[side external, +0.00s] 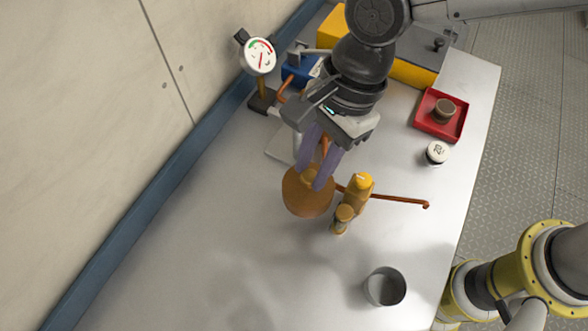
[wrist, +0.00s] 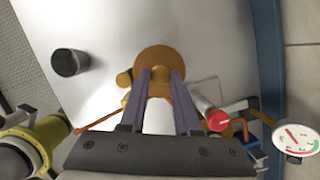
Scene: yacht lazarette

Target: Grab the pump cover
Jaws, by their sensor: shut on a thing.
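The pump cover looks to be the round orange-brown disc (side external: 306,198) in the middle of the bench. It has a small knob on its face. My gripper (side external: 322,178) comes down from above with its two purple fingers shut on this knob. In the wrist view the disc (wrist: 158,58) lies just past the fingertips (wrist: 160,80), which sit on both sides of the knob. I cannot tell whether the disc touches what is under it. The fingers hide part of the knob.
A brass valve (side external: 358,188) with a copper pipe (side external: 395,199) stands close right of the disc. A grey cup (side external: 385,287) is in front. A red tray (side external: 456,130), a white round cap (side external: 437,152) and a gauge (side external: 258,56) stand farther back. The left front bench is clear.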

